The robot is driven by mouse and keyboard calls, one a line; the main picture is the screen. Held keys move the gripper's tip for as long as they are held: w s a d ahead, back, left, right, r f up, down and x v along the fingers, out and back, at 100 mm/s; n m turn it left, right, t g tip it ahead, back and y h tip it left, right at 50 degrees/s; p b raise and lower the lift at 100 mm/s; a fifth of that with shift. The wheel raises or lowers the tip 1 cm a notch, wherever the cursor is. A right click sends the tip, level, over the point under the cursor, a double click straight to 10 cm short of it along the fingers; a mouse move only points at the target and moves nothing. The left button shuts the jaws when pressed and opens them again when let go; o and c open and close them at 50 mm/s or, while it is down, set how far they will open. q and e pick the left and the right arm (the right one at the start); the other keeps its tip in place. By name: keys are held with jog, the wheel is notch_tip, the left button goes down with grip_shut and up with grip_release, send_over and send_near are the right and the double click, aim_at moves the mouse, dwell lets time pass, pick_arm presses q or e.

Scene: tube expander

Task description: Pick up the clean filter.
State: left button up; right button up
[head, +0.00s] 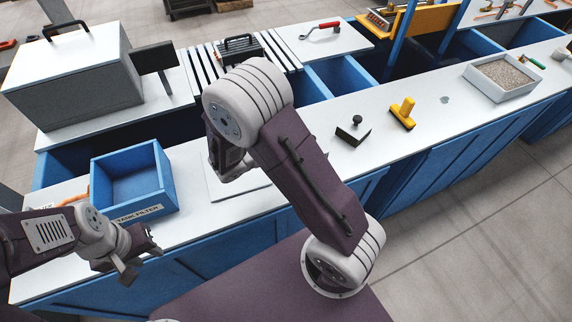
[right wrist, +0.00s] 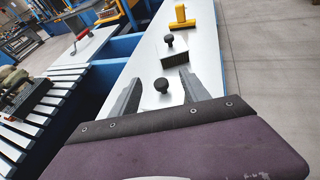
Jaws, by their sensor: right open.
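I cannot tell for sure which part is the clean filter. In the right wrist view, a black round knob (right wrist: 161,85) stands between the two fingers of my open right gripper (right wrist: 160,77); what lies under it is mostly hidden. Just beyond is a dark finned block with a knob (right wrist: 174,54), also on the white bench in the head view (head: 353,131). In the head view my right gripper (head: 229,167) is over a white plate (head: 217,187), largely hidden by my arm. My left gripper (head: 132,256) hangs at the lower left, near the blue bin, with nothing visible in it.
A blue open bin (head: 135,180) has a label partly reading "FILTER". A grey machine box (head: 75,80) stands at the left rear. A yellow tool (head: 403,113) and a gravel tray (head: 502,77) are farther right. A red-handled tool (head: 320,30) lies at the back.

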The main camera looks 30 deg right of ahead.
jog(key=shift+n+t, duration=0.3)
jog(key=shift+n, duration=0.3)
jog(key=f, duration=0.1)
jog(key=d+f, duration=0.1)
jog(key=f, duration=0.1)
jog(key=d+f, duration=0.1)
jog(key=shift+w+f+b, duration=0.3)
jog(key=shift+w+f, duration=0.1)
jog(key=x, duration=0.5)
jog(key=shift+w+d+f, duration=0.2)
jog(key=shift+w, duration=0.15)
jog(key=shift+s, duration=0.1)
jog(key=shift+c, duration=0.8)
pick_arm(q)
jog(key=shift+s+d+f, duration=0.15)
jog(key=shift+d+f, duration=0.35)
pick_arm(e)
grip_shut()
